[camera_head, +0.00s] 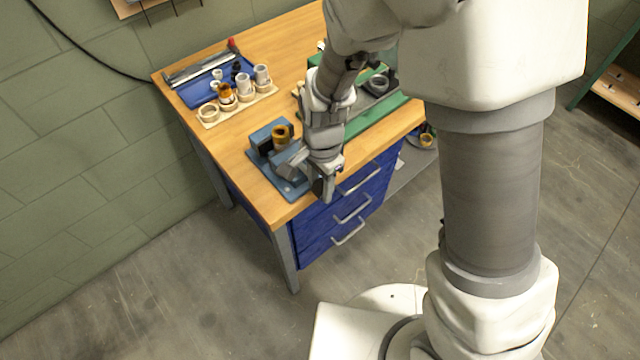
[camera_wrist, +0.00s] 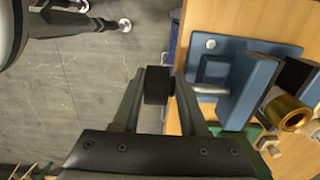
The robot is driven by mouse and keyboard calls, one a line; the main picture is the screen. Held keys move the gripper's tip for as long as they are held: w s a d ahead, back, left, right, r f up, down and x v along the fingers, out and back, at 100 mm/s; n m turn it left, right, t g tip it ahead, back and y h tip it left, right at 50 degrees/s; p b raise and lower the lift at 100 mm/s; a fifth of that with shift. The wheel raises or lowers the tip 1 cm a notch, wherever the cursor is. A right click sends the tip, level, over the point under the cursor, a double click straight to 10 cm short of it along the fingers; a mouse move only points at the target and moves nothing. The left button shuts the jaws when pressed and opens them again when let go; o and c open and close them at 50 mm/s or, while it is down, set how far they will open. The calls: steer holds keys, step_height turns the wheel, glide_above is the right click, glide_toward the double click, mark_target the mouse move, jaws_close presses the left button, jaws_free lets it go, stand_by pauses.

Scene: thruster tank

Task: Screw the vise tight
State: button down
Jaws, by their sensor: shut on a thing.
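The blue vise (camera_head: 272,133) sits at the front left corner of the wooden workbench; it also shows on the right of the wrist view (camera_wrist: 240,95). A brass ring (camera_head: 280,135) stands between its jaws, and it shows in the wrist view too (camera_wrist: 288,113). A silver screw rod (camera_wrist: 208,89) runs out of the vise toward a black block-like handle (camera_wrist: 155,86). My gripper (camera_wrist: 159,84) is shut on this handle, one finger on each side. In the head view, my gripper (camera_head: 323,187) is at the bench's front edge and hides the handle.
A blue tray (camera_head: 205,93) and a wooden holder (camera_head: 232,110) with several ring and cup parts stand behind the vise. A green mat with a grey fixture (camera_head: 378,85) lies right of my arm. Blue drawers (camera_head: 350,205) with protruding handles are below the bench edge.

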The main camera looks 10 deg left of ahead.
steer(key=shift+s+d+f+g, duration=0.15)
steer(key=shift+d+g, duration=0.15)
steer(key=shift+d, duration=0.05)
steer(key=g+y+b, duration=0.1)
steer(key=g+y, duration=0.1)
steer(key=g, duration=0.1)
steer(key=shift+d+y, duration=0.15)
steer(key=shift+y, duration=0.25)
steer(key=g+y, duration=0.3)
steer(key=g, duration=0.1)
steer(key=shift+w+d+y, duration=0.2)
steer(key=shift+w+y, duration=0.1)
steer(key=g+y, duration=0.2)
steer(key=g+y+b, duration=0.1)
steer(key=shift+w+f+g, duration=0.15)
steer(key=shift+f+g, duration=0.1)
steer(key=shift+g, duration=0.05)
steer(key=shift+w+d+g+y+b, duration=0.1)
steer(key=shift+g+y+b, duration=0.95)
steer(key=shift+g, duration=0.25)
steer(key=c, duration=0.6)
jaws_free()
steer(key=shift+r, duration=0.15)
